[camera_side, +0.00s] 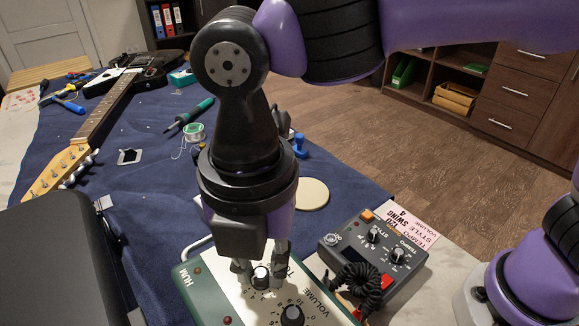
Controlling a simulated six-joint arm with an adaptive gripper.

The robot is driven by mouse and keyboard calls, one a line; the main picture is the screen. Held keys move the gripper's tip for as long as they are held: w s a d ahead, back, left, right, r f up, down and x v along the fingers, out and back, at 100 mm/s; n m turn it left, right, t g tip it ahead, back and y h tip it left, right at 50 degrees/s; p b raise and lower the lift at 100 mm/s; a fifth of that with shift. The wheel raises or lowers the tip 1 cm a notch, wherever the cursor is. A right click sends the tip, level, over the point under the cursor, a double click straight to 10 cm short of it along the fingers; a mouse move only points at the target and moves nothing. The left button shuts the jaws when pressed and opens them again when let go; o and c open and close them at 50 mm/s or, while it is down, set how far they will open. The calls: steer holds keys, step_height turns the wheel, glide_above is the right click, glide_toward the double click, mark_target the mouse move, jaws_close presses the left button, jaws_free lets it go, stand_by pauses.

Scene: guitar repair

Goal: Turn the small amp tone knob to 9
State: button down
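The small amp (207,291) is a green box with a pale top panel, at the bottom centre. Its dark tone knob (261,277) stands beside a partly covered label starting "TO". The pointer and scale are too small to read. My gripper (261,270) points down over the panel, one finger on each side of the tone knob. The fingers are apart, but I cannot tell whether they touch the knob. The larger black volume knob (292,316) is nearer the camera, beside its "VOLUME" label.
A dark pedal box (334,242) with knobs and a coiled black cable (358,284) stands close right of the amp. A dark case (60,255) is at left. A guitar (100,115), solder spool (194,132) and tools lie on the blue mat (140,215).

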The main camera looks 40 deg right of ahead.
steer(key=shift+m, duration=0.3)
steer(key=m, duration=0.5)
steer(key=shift+f, duration=0.1)
steer(key=m, duration=0.6)
steer(key=shift+m, duration=0.4)
steer(key=m, duration=1.1)
steer(key=shift+m, duration=0.3)
steer(key=c, duration=0.8)
jaws_free()
